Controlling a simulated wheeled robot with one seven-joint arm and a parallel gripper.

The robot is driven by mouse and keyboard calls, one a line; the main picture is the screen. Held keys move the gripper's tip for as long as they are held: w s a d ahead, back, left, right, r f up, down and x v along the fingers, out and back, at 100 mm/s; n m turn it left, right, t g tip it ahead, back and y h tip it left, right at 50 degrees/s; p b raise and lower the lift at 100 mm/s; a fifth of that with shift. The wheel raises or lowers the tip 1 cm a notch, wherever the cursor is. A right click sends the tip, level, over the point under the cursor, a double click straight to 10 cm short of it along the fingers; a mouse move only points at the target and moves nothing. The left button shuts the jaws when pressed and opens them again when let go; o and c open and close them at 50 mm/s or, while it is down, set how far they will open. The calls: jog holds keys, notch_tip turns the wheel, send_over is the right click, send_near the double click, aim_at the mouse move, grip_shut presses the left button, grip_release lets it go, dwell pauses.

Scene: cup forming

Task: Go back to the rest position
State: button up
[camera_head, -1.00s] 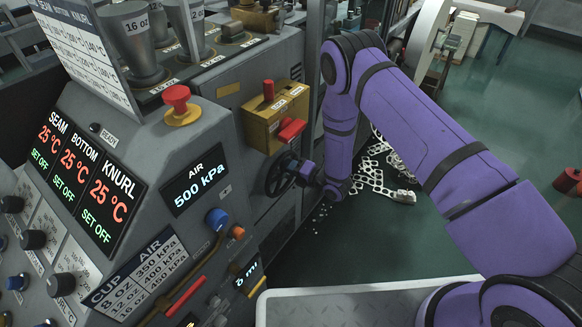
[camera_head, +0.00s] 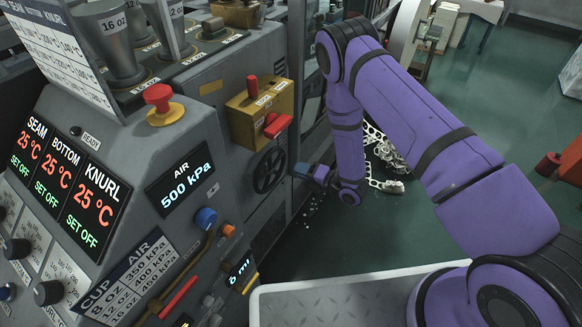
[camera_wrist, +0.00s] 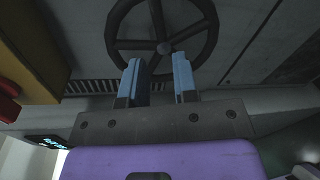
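My gripper (camera_head: 306,171) is at the end of my purple arm in the head view, a little to the right of the black handwheel (camera_head: 269,170) on the machine's side. In the wrist view my gripper (camera_wrist: 160,80) shows two blue-grey fingers with a clear gap between them. It is open with nothing between the fingers. The handwheel (camera_wrist: 115,43) is ahead of the fingertips there, its rim and spokes plain. The fingers look apart from the wheel.
The grey machine carries a yellow box with red levers (camera_head: 262,112), a red stop button (camera_head: 159,97) and an air display reading 500 kPa (camera_head: 180,185). Scrap strips (camera_head: 388,160) lie on the green floor beyond my arm. Open floor (camera_head: 480,110) stretches to the right.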

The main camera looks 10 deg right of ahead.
jog(key=shift+s+d+r, duration=0.1)
jog(key=shift+s+d, duration=0.4)
jog(key=shift+d, duration=0.05)
jog(key=w+d+r+m+h, duration=0.2)
jog(key=w+r+m+h, duration=0.1)
jog(key=w+r, duration=0.55)
jog(key=s+d+r+m+h, duration=0.1)
jog(key=d+r+m+h, duration=0.4)
jog(key=r, duration=0.8)
jog(key=s+d+r+m+h, duration=0.15)
jog(key=d+r+m, duration=0.45)
jog(key=r, duration=0.8)
jog(key=s+d+r+m+h, duration=0.3)
jog(key=s+r+m, duration=0.3)
jog(key=s+r, duration=0.1)
jog(key=s+d+r+m+g, duration=0.1)
jog(key=s+r+m, duration=0.2)
jog(key=s, duration=0.6)
jog(key=s+d+r+m+g, duration=0.1)
jog(key=s+m, duration=0.4)
jog(key=s, duration=0.5)
jog(key=s+d+r+m+g, duration=0.1)
jog(key=s+r+m+g, duration=0.2)
jog(key=s, duration=0.7)
notch_tip(320, 180, up, 2)
jog(key=shift+s+r+m, duration=0.1)
jog(key=shift+s+m, duration=0.1)
jog(key=shift+m, duration=0.3)
jog(key=shift+h, duration=0.25)
